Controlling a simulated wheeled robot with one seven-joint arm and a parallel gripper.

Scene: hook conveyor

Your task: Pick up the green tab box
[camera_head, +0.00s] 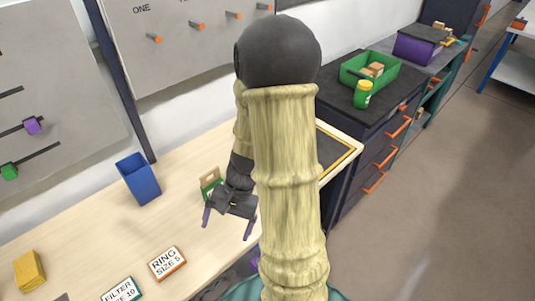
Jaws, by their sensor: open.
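A small tan and green box (209,182) stands on the pale wooden table, just behind and left of my wrist; it looks like the green tab box. My arm and gripper hide part of it. My gripper (228,224) is open and empty, with two purple-grey fingers spread apart and pointing toward the front of the table. The fingers are in front of the box in the picture, not around it. I cannot tell their height above the table.
A blue bin (138,180) stands left of the box. Label cards RING SIZE 5 (167,263) and FILTER (121,291) lie at the front, with a yellow block (29,271) at far left. A dark cabinet holds a green tray (384,84) and green-yellow jar (362,94).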

